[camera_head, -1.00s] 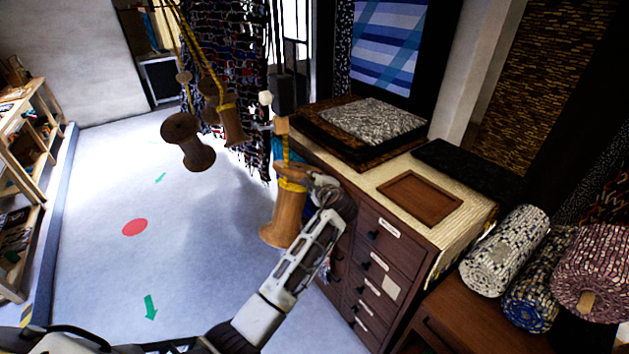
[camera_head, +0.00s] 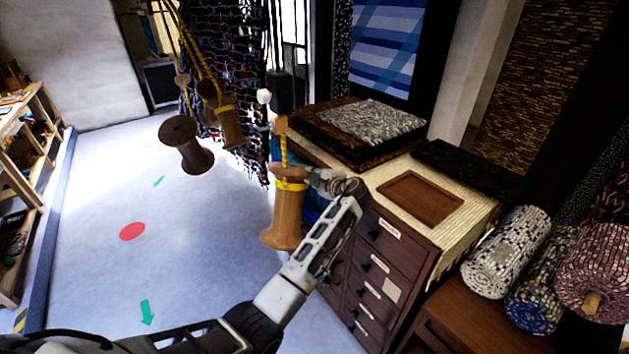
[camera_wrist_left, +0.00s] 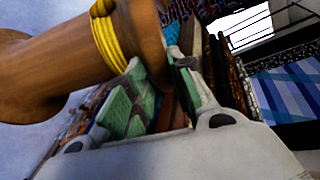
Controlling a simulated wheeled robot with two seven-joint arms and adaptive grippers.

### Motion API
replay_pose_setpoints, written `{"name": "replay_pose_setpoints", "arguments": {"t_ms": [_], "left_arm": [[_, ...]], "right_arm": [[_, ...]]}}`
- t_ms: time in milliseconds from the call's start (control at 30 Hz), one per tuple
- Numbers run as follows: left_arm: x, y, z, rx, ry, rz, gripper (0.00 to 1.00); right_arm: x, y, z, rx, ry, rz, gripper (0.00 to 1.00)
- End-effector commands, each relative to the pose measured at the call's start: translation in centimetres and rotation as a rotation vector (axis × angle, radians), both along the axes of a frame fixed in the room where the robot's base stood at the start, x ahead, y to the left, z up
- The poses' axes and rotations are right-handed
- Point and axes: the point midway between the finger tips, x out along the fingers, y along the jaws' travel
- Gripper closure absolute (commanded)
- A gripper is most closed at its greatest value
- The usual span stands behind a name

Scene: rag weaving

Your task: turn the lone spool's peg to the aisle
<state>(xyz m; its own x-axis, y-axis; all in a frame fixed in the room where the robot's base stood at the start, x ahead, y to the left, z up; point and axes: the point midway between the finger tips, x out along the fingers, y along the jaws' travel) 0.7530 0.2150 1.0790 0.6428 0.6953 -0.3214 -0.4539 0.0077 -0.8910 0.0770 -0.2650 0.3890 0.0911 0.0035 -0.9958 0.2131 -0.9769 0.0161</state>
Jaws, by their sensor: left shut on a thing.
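The lone wooden spool (camera_head: 287,222) hangs upright on a yellow cord beside the drawer cabinet. A small tan wooden block (camera_head: 281,125) sits on the cord above it; I cannot tell if it is the peg. My left gripper (camera_head: 314,178) reaches in from the right of the spool and is shut at its upper flange. In the left wrist view, the spool (camera_wrist_left: 60,65), with yellow cord wound at its neck, lies across the picture. Its flange is at the green-padded fingers (camera_wrist_left: 160,95), and their exact contact is partly hidden. My right gripper is out of view.
Several other spools (camera_head: 188,147) hang on yellow cords to the left, before a dark woven hanging (camera_head: 228,45). The drawer cabinet (camera_head: 395,243) stands close right of my left arm. Rolled rugs (camera_head: 506,250) lie at the right. The pale floor (camera_head: 95,270) at left is open.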

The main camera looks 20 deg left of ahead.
Motion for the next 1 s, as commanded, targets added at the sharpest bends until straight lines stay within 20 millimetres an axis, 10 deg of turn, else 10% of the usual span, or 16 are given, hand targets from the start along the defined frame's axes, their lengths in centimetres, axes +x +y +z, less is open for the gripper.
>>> {"name": "replay_pose_setpoints", "arguments": {"t_ms": [433, 467, 600, 1000], "left_arm": [[0.11, 0.03, -0.17, 0.001, 0.003, 0.023, 1.0], [0.11, 0.03, -0.18, 0.001, 0.003, 0.023, 0.73], [0.13, 0.03, -0.11, 0.001, 0.002, 0.022, 0.56], [0.05, -0.14, 0.04, 0.001, 0.0, 0.021, 0.56]], "right_arm": [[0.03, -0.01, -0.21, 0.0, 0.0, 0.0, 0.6], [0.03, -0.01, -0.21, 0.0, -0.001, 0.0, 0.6], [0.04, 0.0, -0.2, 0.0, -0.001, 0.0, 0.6], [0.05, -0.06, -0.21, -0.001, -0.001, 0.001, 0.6]]}}
